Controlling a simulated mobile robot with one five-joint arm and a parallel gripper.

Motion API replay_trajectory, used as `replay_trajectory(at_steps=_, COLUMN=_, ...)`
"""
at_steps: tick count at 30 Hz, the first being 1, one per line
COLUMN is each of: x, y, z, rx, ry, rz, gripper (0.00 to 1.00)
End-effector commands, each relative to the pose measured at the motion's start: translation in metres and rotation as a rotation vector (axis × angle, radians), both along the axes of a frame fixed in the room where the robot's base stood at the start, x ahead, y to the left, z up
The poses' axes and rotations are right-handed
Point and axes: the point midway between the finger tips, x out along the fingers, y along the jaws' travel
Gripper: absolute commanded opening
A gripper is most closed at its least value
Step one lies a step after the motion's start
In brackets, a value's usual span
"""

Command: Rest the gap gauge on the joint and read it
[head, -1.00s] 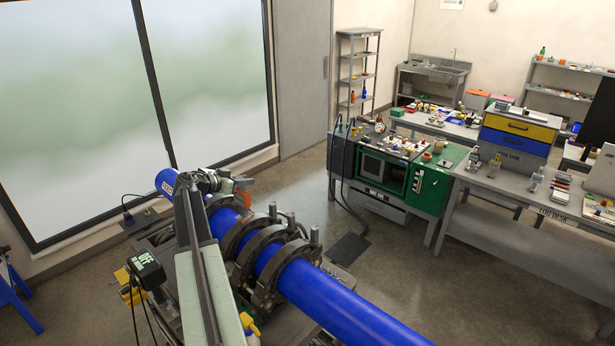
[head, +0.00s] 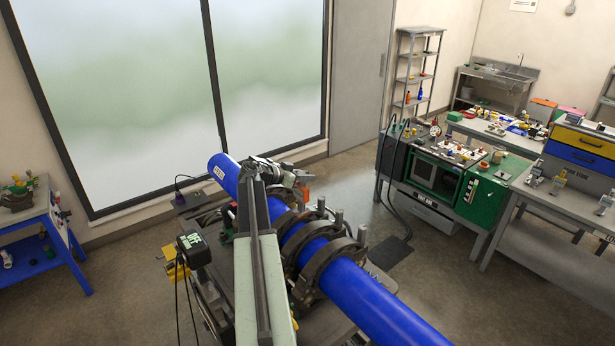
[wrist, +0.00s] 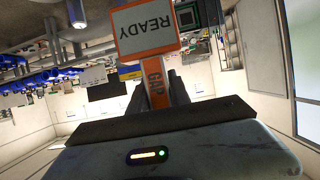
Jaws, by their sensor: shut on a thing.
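My gripper (wrist: 170,90) is shut on the gap gauge (wrist: 152,78), which has an orange stem marked GAP. Its white screen with an orange rim (wrist: 147,30) shows READY, upside down in the wrist view. Something orange there looks like the gauge. Dark ring clamps (head: 330,268) hold the pipe. The joint is hard to make out, partly behind my arm. I cannot see the gauge touching the pipe.
A black box reading OFF (head: 194,248) stands left of my arm. A blue table (head: 45,262) is at the left. A green cabinet bench (head: 490,205) and a grey bench (head: 560,210) are at the right.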

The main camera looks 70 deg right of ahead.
Motion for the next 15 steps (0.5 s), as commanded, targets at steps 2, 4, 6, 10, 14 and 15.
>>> replay_trajectory(at_steps=2, x=0.0, y=0.0, z=-0.015, rx=-0.001, ry=0.001, rz=0.0, gripper=0.0)
replay_trajectory(at_steps=4, x=0.0, y=0.0, z=-0.024, rx=-0.001, ry=0.001, rz=-0.001, gripper=0.0)
replay_trajectory(at_steps=6, x=0.0, y=0.0, z=-0.032, rx=-0.001, ry=0.001, rz=-0.001, gripper=0.0)
replay_trajectory(at_steps=10, x=0.0, y=0.0, z=-0.047, rx=-0.001, ry=0.001, rz=-0.001, gripper=0.0)
replay_trajectory(at_steps=14, x=-0.001, y=0.0, z=-0.062, rx=-0.001, ry=0.001, rz=-0.001, gripper=0.0)
replay_trajectory(at_steps=15, x=-0.001, y=0.0, z=-0.066, rx=-0.001, ry=0.001, rz=-0.001, gripper=0.0)
